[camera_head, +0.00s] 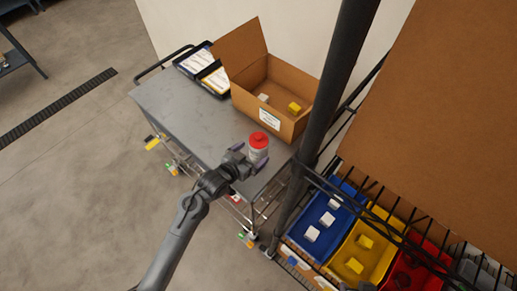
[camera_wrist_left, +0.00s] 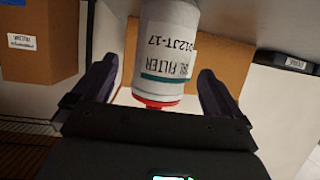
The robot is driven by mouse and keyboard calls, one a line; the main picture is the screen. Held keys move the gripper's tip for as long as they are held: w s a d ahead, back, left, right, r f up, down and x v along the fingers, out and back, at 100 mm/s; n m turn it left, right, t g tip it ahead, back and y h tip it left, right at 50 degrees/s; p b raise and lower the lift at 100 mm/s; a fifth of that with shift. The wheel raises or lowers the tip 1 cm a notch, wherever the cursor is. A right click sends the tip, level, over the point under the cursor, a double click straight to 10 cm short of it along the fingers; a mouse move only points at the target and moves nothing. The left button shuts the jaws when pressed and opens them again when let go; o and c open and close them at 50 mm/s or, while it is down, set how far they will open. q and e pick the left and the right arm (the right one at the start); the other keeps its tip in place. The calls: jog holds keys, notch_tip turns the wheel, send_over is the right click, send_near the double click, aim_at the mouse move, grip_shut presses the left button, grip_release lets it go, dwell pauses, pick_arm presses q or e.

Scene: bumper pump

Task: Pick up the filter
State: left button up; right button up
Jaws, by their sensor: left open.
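The filter (camera_head: 258,147) is a white cylinder with a red cap, near the right front part of the grey cart top. In the left wrist view the filter (camera_wrist_left: 164,55) shows its printed label and red end, between the two open fingers. My left gripper (camera_head: 250,156) is open around the filter in the head view, and its fingers (camera_wrist_left: 160,88) also show in the left wrist view. A gap shows between each finger and the filter. My right gripper is not in view.
An open cardboard box (camera_head: 272,95) with a yellow and a pale block stands behind on the cart (camera_head: 185,113). Blue-and-white packs (camera_head: 203,71) lie left of it. A dark post (camera_head: 335,90) rises at right, beside blue (camera_head: 322,205), yellow and red bins.

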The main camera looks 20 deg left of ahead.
pick_arm(q)
jog(key=shift+x, duration=2.45)
jog(key=shift+a+r, duration=0.15)
jog(key=shift+r, duration=0.05)
jog(key=c, duration=1.3)
jog(key=shift+r, duration=0.1)
jog(key=shift+c, duration=0.7)
jog(key=shift+w+r, duration=0.1)
jog(key=shift+r, duration=0.05)
